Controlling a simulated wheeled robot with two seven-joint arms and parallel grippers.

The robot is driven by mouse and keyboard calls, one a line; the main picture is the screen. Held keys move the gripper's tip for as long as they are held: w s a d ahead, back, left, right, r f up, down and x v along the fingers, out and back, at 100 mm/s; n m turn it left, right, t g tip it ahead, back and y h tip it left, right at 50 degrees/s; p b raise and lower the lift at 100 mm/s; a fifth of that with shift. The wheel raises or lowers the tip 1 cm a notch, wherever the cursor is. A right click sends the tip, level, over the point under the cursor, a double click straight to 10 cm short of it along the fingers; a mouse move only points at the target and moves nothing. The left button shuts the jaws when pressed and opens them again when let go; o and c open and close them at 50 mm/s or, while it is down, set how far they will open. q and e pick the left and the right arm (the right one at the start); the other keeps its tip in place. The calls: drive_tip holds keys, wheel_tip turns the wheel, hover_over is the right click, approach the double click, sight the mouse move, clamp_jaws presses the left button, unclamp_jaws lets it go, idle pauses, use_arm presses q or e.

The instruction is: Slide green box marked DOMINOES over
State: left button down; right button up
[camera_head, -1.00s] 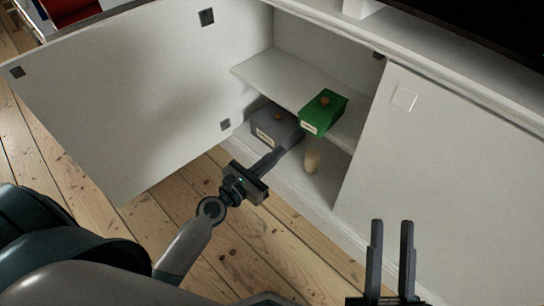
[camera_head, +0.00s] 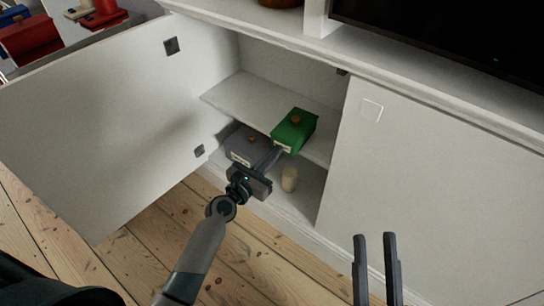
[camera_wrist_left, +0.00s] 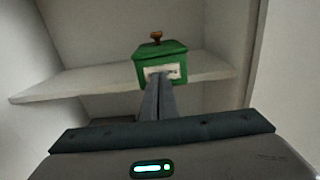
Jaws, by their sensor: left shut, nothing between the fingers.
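The green box (camera_head: 294,130) with a brown knob and a pale label sits on the cabinet's middle shelf (camera_head: 238,95). It also shows in the left wrist view (camera_wrist_left: 160,62), straight ahead of the fingers. The label's words are too small to read. My left gripper (camera_head: 276,154) is shut and empty, its fingertips at the label side of the green box. In the left wrist view its closed fingers (camera_wrist_left: 157,90) overlap the lower edge of the label; I cannot tell if they touch. My right gripper (camera_head: 376,268) is open and empty, in front of the closed right door.
A grey box (camera_head: 240,146) and a pale cylindrical object (camera_head: 289,179) stand on the cabinet's lower level. The open left door (camera_head: 95,120) stands to the left, the closed right door (camera_head: 440,180) to the right. Red and blue items lie at the upper left.

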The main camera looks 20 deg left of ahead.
use_arm(q)
drive_tip(key=x, duration=0.6)
drive_tip(key=shift+w, duration=0.4)
use_arm(e)
drive_tip(key=shift+w+a+f+g, duration=0.1)
drive_tip(key=shift+a+f+g, duration=0.05)
drive_tip(key=shift+f+g, duration=0.2)
use_arm(q)
drive_tip(key=shift+s, duration=0.15)
use_arm(e)
drive_tip(key=shift+a+f, duration=0.1)
